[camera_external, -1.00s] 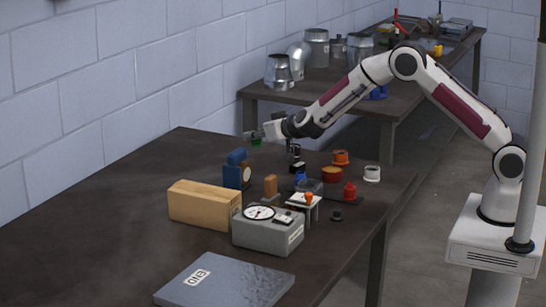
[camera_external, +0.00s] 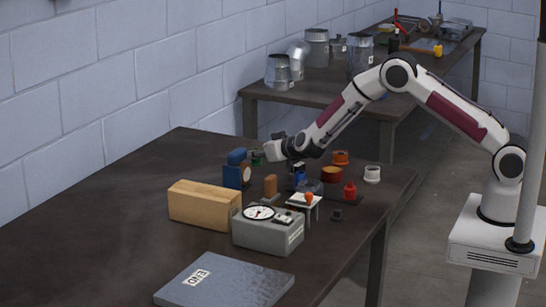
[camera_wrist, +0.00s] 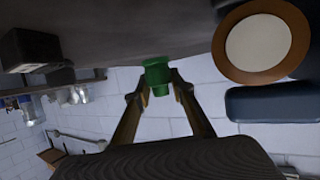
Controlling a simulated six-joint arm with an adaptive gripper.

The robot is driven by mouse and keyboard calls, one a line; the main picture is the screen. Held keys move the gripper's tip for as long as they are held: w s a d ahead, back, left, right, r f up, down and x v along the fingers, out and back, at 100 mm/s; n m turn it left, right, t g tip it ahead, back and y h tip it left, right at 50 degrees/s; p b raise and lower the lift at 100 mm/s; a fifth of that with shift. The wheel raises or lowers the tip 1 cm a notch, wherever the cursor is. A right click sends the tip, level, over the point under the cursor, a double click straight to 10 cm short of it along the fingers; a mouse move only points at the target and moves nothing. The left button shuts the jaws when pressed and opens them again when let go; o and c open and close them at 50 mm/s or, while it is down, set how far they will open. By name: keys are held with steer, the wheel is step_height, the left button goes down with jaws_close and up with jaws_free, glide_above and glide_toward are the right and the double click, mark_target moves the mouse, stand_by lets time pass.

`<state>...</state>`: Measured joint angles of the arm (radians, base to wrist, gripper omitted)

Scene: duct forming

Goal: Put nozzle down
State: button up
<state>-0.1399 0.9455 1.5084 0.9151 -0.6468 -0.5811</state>
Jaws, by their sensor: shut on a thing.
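The green nozzle (camera_external: 256,157) is between the fingers of my gripper (camera_external: 263,154), at the back of the near table, by the blue upright piece. In the wrist view the nozzle (camera_wrist: 157,72) sits between the two fingertips of my gripper (camera_wrist: 159,84), which are shut on it. The nozzle is close to the dark table surface (camera_wrist: 190,30); I cannot tell whether it touches. Its lower part is partly hidden in the outside view.
A blue piece with a round face (camera_external: 236,170) stands close to the nozzle. An orange-brown block (camera_external: 270,186), wooden box (camera_external: 204,204), grey dial box (camera_external: 268,228) and red bottle (camera_external: 349,191) are nearer the front. The table's left part (camera_external: 110,200) is clear.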

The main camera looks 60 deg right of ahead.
mark_target(260, 164)
stand_by(0.3)
steer(key=shift+f, duration=1.9)
steer(key=shift+f, duration=0.1)
steer(key=o, duration=0.9)
steer(key=shift+v, duration=1.6)
steer(key=shift+r, duration=3.6)
